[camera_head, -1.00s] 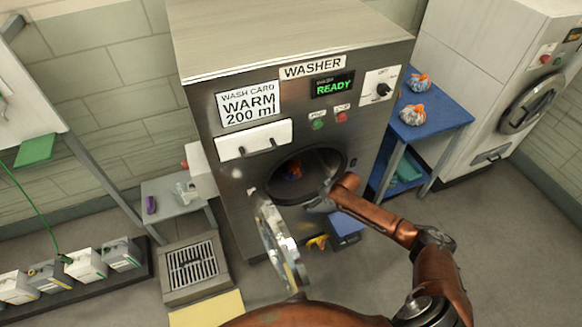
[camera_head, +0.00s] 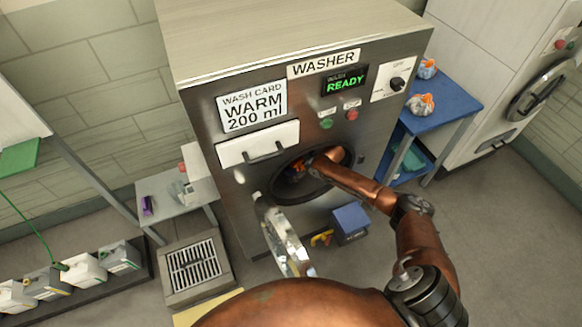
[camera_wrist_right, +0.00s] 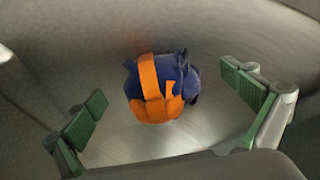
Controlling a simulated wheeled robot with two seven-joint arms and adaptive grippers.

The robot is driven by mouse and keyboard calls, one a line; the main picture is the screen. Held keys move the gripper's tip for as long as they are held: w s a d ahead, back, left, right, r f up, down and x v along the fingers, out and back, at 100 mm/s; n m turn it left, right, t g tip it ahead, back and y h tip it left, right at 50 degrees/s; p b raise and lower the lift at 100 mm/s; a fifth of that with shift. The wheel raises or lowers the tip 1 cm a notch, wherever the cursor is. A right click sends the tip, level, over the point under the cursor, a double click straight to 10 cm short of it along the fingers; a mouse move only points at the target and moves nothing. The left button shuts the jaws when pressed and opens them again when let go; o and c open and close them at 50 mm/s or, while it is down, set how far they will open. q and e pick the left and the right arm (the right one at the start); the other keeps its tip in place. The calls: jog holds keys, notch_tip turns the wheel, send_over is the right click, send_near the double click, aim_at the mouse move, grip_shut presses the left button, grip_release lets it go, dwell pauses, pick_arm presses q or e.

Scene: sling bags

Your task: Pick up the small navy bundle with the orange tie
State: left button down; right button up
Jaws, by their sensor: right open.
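The navy bundle with orange straps (camera_wrist_right: 160,88) lies inside the washer drum, centred in the right wrist view. My right gripper (camera_wrist_right: 168,112) is open, with its green-padded fingers to either side in the picture and the bundle ahead between them, not gripped. In the head view my right arm reaches through the round opening of the washer (camera_head: 245,190). The gripper and most of the bundle are hidden in the dark drum there. My left gripper is not in view.
The round washer door (camera_head: 283,238) hangs open at the left of the opening. A blue box (camera_head: 350,221) stands on the floor below. A floor drain (camera_head: 194,268) lies left.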

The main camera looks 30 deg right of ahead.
aim_at(289, 162)
jog(key=w, duration=0.2)
jog(key=w+b, duration=0.1)
jog(key=shift+w+a+f, duration=0.2)
jog(key=shift+w+a, duration=0.05)
jog(key=shift+a, duration=0.05)
jog(key=shift+w+a+r, duration=0.1)
jog(key=shift+w, duration=0.25)
jog(key=shift+w+a+b, duration=0.25)
jog(key=shift+w+b, duration=0.05)
jog(key=shift+w, duration=0.35)
jog(key=shift+w+a+b, duration=0.2)
jog(key=shift+w+b, duration=0.1)
jog(key=shift+w, duration=0.3)
jog(key=b+x, duration=0.1)
jog(key=x, duration=0.1)
jog(key=shift+w+a+f, duration=0.15)
jog(key=shift+w+f, duration=0.05)
jog(key=shift+f, duration=0.05)
jog(key=shift+w+f, duration=0.2)
jog(key=shift+f, duration=0.05)
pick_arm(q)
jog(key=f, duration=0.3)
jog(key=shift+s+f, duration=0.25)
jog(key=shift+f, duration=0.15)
pick_arm(e)
jog(key=shift+r, duration=0.1)
jog(key=shift+c, duration=0.6)
